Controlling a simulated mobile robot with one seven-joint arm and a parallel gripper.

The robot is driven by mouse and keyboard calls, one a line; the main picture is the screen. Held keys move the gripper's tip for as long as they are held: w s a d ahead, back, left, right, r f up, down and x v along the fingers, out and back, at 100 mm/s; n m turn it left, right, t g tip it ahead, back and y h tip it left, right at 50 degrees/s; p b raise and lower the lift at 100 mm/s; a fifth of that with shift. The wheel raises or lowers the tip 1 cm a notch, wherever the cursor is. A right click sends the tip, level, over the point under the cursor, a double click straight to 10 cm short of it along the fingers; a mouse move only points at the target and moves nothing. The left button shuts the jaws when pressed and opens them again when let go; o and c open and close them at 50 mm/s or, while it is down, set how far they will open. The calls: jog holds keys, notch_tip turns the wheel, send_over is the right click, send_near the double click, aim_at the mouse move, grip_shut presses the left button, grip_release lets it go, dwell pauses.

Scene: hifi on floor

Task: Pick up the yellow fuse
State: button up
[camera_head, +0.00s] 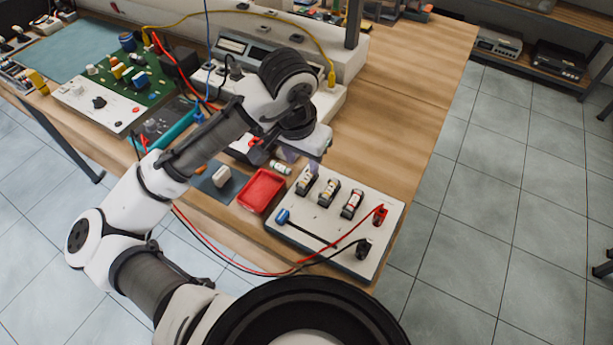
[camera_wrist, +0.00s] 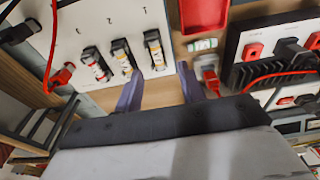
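A white panel (camera_head: 310,222) at the table's front right carries three black fuse holders in a row, each with a pale fuse. The middle fuse (camera_head: 328,193) looks yellow-banded, and it also shows in the wrist view (camera_wrist: 123,55); the colour is hard to be sure of. The fuse nearer the robot's right (camera_head: 352,203) has red marks. The third fuse (camera_head: 306,180) lies nearest my gripper. My gripper (camera_head: 301,162) is above the panel's far-left edge; in the wrist view its purple fingers (camera_wrist: 160,72) are apart and empty.
A loose fuse (camera_head: 281,168) lies on the wood beside a red tray (camera_head: 261,190). Red and black leads run across the panel's front. A power supply (camera_head: 245,60) and a green circuit board (camera_head: 140,75) stand further back. Bare wood (camera_head: 400,110) lies right.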

aim_at(306, 177)
jog(key=shift+w+d+f+p, duration=0.1)
jog(key=shift+f+p, duration=0.1)
jog(key=shift+f, duration=0.7)
jog(key=shift+w+d+f+p, duration=0.1)
jog(key=shift+d+f+p, duration=0.05)
jog(key=shift+f, duration=0.8)
jog(key=shift+d+f+p, duration=0.1)
jog(key=shift+f+p, duration=0.1)
jog(key=shift+f, duration=0.7)
grip_shut()
